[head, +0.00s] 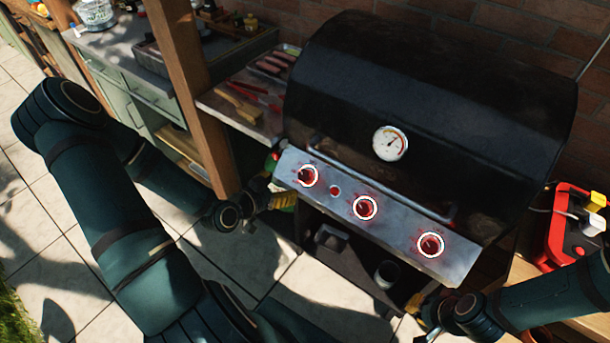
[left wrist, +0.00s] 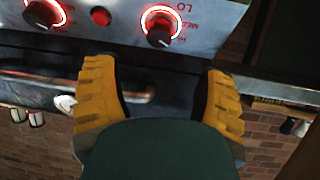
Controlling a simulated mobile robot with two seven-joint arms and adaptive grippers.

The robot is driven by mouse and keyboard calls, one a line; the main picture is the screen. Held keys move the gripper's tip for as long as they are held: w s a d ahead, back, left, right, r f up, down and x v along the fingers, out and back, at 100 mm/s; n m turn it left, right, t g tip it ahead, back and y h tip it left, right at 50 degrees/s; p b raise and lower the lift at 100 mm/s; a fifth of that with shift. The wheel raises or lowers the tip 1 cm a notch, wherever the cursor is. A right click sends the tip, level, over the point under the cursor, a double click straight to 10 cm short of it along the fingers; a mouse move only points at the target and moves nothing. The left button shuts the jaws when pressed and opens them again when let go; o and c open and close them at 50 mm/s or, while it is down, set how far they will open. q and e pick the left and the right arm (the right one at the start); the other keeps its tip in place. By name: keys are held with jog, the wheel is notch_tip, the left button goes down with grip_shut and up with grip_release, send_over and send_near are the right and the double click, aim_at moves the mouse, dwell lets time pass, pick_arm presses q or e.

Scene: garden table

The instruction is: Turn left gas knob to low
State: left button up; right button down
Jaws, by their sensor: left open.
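The left gas knob (head: 308,176) is dark with a glowing red ring, near the left end of the grill's steel control panel (head: 393,232). In the left wrist view this knob (left wrist: 160,27) appears upside down near the top, with "LO" and "MED" markings beside it.
The middle knob (head: 365,207) and right knob (head: 431,244) also glow red. A small red button (head: 335,191) sits between the left and middle knobs. The black lid (head: 440,110) is closed above a handle bar. A wooden post (head: 185,80) stands left of the grill.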

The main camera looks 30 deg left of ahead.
aim_at(303, 176)
pick_arm(q)
jog(key=b+x, duration=0.1)
jog(key=x, duration=0.9)
jog(key=shift+w+d+f, duration=0.1)
jog(key=shift+w+f, duration=0.05)
jog(key=shift+w, duration=0.1)
jog(key=shift+c, duration=0.2)
jog(key=c, duration=1.1)
